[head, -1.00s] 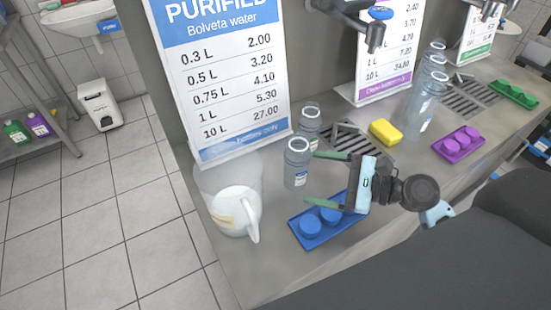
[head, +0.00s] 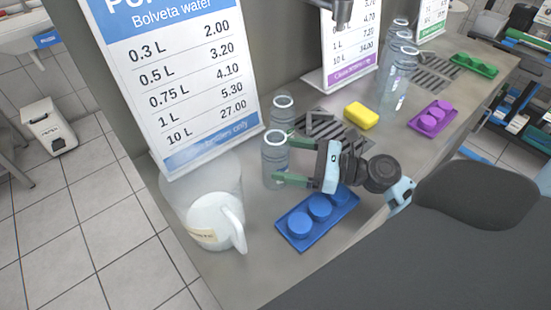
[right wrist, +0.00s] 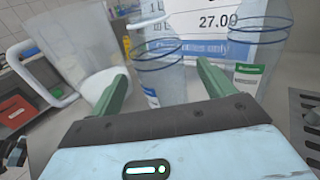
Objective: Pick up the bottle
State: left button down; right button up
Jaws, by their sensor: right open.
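Two clear open-topped bottles stand upright on the grey counter near the left sign. The nearer bottle (head: 274,166) is in front of my right gripper (head: 284,162). The other bottle (head: 283,113) stands just behind it. My right gripper is open, with its green fingers pointing at the nearer bottle. In the right wrist view, the nearer bottle (right wrist: 160,72) shows between the two fingertips of the gripper (right wrist: 163,70). The second bottle (right wrist: 259,52) is outside the fingers, to the right. Whether the fingers touch the nearer bottle I cannot tell. My left gripper is not in view.
A blue tray (head: 292,238) with blue caps lies below my right gripper. A yellow sponge (head: 361,115), a purple tray (head: 432,118) and more bottles (head: 398,80) are to the right. The price sign (head: 180,70) stands behind.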

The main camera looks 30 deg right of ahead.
aim_at(267, 155)
jog(key=shift+p+x, duration=0.5)
jog(key=shift+x, duration=2.1)
jog(key=shift+c, duration=0.3)
jog(key=c, duration=1)
